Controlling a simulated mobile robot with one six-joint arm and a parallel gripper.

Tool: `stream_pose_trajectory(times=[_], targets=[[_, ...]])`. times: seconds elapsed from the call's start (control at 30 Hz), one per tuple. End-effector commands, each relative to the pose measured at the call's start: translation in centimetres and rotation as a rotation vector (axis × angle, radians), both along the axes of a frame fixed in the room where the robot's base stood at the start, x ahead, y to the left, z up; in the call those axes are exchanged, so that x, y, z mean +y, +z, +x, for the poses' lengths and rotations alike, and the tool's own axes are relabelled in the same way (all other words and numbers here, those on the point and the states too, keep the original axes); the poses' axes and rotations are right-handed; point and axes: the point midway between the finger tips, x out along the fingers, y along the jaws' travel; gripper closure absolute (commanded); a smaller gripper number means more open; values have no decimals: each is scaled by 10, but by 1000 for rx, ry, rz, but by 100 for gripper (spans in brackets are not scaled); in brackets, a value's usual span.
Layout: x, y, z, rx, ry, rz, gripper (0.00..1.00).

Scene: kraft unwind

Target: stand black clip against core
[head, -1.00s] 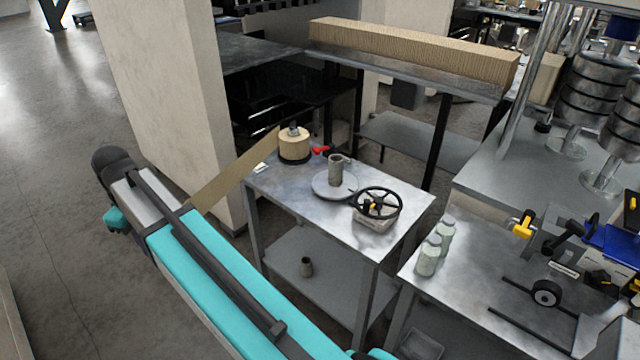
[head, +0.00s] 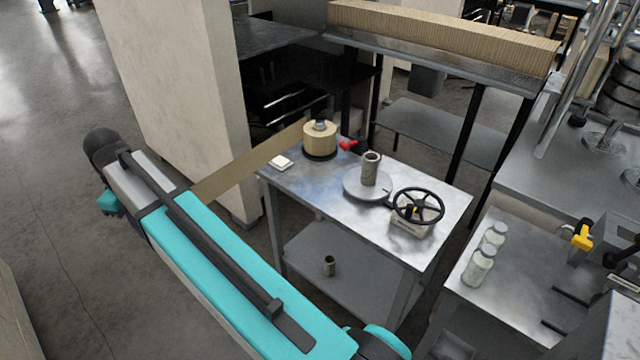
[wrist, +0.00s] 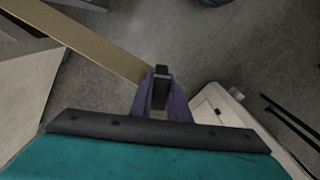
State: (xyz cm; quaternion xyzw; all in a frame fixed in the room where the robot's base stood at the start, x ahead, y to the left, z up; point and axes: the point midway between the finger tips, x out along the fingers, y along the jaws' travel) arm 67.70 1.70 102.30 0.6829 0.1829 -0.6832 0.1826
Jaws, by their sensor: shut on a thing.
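In the wrist view my gripper (wrist: 161,92) is shut, its purple fingers around a small dark piece that looks like the black clip (wrist: 161,76). The tan kraft strip (wrist: 85,43) reaches the fingers from the upper left. How strip and clip join cannot be seen. In the head view the strip (head: 255,160) runs from the kraft roll (head: 319,140) to behind my arm, which hides the gripper. An upright grey-brown core (head: 371,170) stands on a round grey disc (head: 355,188) on the small metal table, apart from my gripper.
The metal table (head: 335,195) also bears a black handwheel (head: 418,207), a red-handled item (head: 348,146) and a white pad (head: 281,162). Another tube (head: 329,265) stands on its lower shelf. A pale pillar (head: 185,100) rises behind the strip. Bottles (head: 478,268) stand on the right bench.

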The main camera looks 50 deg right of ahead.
Motion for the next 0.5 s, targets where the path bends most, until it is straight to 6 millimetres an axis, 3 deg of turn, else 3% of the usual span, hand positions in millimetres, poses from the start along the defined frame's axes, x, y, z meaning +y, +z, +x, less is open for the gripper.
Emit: stream_pose_trajectory(times=[0.5], targets=[[-11, 0, 0, 0, -17, 0, 100]])
